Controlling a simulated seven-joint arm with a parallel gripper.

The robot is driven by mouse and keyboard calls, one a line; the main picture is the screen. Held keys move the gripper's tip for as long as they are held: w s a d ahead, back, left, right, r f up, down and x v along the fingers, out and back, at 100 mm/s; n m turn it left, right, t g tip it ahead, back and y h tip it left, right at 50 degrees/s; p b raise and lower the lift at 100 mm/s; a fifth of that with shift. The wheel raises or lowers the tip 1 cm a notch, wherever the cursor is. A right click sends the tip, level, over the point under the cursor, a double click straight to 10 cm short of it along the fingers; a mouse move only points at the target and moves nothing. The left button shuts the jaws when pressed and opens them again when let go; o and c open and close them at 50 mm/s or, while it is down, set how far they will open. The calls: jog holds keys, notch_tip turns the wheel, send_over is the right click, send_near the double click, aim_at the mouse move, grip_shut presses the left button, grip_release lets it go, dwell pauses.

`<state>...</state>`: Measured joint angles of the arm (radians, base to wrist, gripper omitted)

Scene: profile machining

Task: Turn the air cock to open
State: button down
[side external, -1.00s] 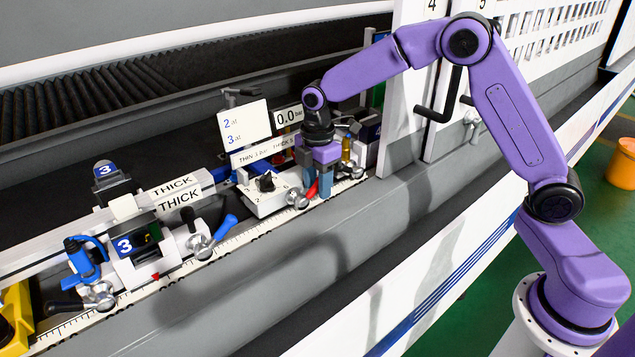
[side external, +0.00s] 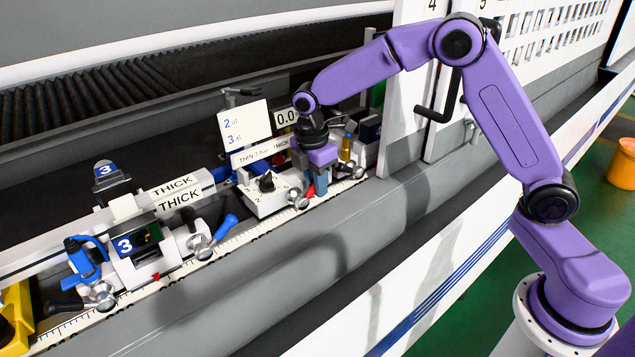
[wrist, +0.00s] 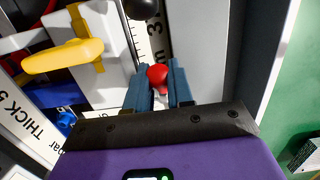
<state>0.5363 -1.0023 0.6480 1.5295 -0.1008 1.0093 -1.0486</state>
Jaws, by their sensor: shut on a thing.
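A red lever (side external: 309,191) stands on a round metal hub at the front edge of the machine rail, just right of the dial box. No readable label marks it as the air cock. My gripper (side external: 319,188) points down over the lever. In the wrist view, the lever's red end (wrist: 158,77) sits between the two blue-grey fingers of my gripper (wrist: 160,88), which are closed on it. The fingers and wrist hide part of the lever. A yellow lever (wrist: 65,55) lies to the left of the fingers in the wrist view, apart from them.
A dial box (side external: 267,190) with a black knob stands left of my gripper, with white signs behind it. A black ball (wrist: 141,8) is ahead in the wrist view. A blue-handled lever (side external: 226,227) is farther left. The grey ledge (side external: 300,255) in front is clear.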

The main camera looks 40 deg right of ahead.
aim_at(312, 187)
jog(key=h, duration=0.1)
jog(key=a+r+h, duration=0.1)
jog(key=h, duration=0.1)
jog(key=shift+a, duration=0.3)
jog(key=h, duration=0.1)
jog(key=a+h, duration=0.1)
jog(key=h, duration=0.1)
jog(key=shift+a+r, duration=0.1)
jog(key=shift+r, duration=0.1)
jog(key=h, duration=0.1)
jog(key=a+h, duration=0.1)
jog(key=h, duration=0.1)
jog(key=shift+a+h, duration=0.65)
jog(key=shift+h, duration=0.4)
jog(key=shift+a+h, duration=0.3)
jog(key=shift+h, duration=0.45)
jog(key=c, duration=1.1)
grip_release()
jog(key=shift+f, duration=0.1)
jog(key=shift+v, duration=3.75)
